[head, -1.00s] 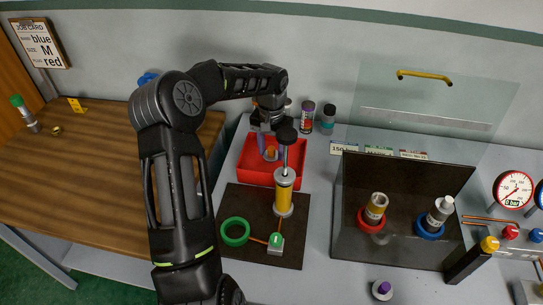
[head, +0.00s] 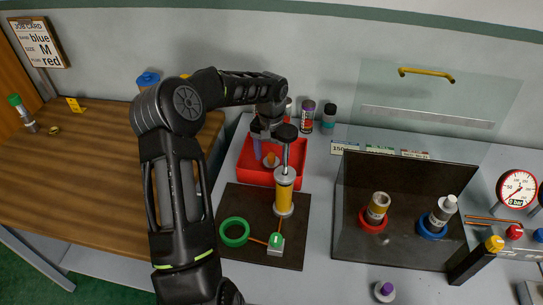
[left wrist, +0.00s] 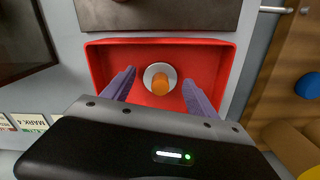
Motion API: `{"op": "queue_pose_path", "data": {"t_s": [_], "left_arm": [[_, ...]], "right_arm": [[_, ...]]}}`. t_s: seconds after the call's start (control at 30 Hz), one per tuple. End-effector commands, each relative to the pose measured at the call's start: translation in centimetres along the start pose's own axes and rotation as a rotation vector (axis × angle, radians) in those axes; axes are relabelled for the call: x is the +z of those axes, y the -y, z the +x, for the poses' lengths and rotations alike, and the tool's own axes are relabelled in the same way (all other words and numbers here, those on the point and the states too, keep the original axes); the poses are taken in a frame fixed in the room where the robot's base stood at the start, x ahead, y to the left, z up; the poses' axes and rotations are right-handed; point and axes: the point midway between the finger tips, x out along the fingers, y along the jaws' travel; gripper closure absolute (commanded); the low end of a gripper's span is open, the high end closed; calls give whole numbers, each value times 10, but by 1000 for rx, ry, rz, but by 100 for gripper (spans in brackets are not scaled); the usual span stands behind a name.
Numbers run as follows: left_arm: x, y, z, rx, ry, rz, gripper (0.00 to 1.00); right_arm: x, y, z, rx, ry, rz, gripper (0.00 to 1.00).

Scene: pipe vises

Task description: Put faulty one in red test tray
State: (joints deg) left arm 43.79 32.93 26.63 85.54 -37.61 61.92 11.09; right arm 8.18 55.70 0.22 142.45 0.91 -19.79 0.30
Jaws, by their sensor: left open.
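The red test tray (head: 244,176) stands at the back of the grey bench, left of centre in the head view. A small piece (head: 270,160) with an orange top and a pale round flange is inside it; in the left wrist view the piece (left wrist: 160,84) is near the middle of the tray (left wrist: 98,62). My left gripper (head: 268,149) is open over the tray, with its purple fingers on either side of the piece and visible gaps between. The pump's dark handle hides part of this in the head view. My right gripper is not in view.
A yellow hand pump (head: 284,194) on a dark board (head: 236,262) stands just in front of the tray, beside a green ring (head: 234,231). A clear-lidded box (head: 405,180) at right holds two fittings in red and blue rings. Several bottles (head: 328,119) stand behind.

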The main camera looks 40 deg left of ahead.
Motion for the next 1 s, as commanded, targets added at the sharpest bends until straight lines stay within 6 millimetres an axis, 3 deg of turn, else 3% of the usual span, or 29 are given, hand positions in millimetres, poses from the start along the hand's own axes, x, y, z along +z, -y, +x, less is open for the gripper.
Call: {"op": "queue_pose_path", "data": {"t_s": [0.27, 0.37, 0.8, 1.0], "left_arm": [[0, 0, -6, -1, -2, 0, 33], [-1, 0, -17, -1, -4, -1, 33], [-1, 0, -102, -1, -5, 0, 33], [0, 0, -121, 1, -1, 0, 33]], "right_arm": [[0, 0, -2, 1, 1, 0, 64], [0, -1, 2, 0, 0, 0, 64], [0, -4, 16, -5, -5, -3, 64], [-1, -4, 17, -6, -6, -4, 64]]}}
